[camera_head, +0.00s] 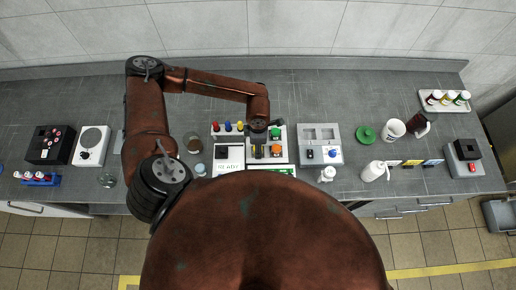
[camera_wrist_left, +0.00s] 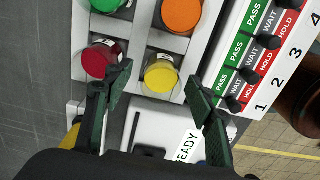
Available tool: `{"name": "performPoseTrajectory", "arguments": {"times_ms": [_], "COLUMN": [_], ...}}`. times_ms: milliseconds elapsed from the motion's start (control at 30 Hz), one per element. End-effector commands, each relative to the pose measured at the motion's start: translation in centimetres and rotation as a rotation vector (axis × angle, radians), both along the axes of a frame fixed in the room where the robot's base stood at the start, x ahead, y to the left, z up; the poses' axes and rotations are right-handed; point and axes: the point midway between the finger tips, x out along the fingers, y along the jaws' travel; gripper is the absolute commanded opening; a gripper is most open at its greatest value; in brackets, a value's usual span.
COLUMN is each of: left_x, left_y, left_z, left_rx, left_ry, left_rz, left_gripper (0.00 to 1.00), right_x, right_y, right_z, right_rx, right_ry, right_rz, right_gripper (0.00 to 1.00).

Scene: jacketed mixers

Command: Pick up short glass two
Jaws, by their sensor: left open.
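I cannot tell which item is short glass two. A round glass vessel (camera_head: 193,143) stands left of the coloured-cap station in the head view, and a small clear glass (camera_head: 107,180) stands near the front edge at the left. My left gripper (camera_head: 267,148) is over the station, away from both. In the left wrist view, its dark green fingers (camera_wrist_left: 160,84) are open and apart, with a yellow cap (camera_wrist_left: 161,75) between them in the picture and a red cap (camera_wrist_left: 101,60) by one finger. No glass shows between them. My right gripper is out of view.
The station's tray (camera_head: 281,132) also holds green and orange caps. Right of it are a grey device (camera_head: 320,143), a green lid (camera_head: 365,134), a white mug (camera_head: 392,128) and a white jug (camera_head: 374,171). A black box (camera_head: 50,145) and a scale (camera_head: 91,146) stand left.

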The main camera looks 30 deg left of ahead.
Motion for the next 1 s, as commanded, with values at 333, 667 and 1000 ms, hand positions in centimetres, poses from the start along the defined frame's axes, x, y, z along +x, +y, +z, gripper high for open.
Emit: {"name": "performPoseTrajectory", "arguments": {"times_ms": [333, 667, 1000], "left_x": [0.0, 0.0, 0.0], "left_y": [0.1, 0.1, 0.0], "left_z": [-0.6, -0.6, -0.6], "left_rx": [0.000, -0.001, 0.000], "left_ry": [-0.001, -0.001, -0.001], "left_rz": [0.002, 0.002, 0.002], "left_gripper": [0.48, 0.26, 0.05], "right_x": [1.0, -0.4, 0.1], "right_y": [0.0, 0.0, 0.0], "right_z": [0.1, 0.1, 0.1], "right_rx": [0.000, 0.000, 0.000], "right_ry": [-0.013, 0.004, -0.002], "right_rz": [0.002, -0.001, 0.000], "right_gripper": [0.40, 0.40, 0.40]}}
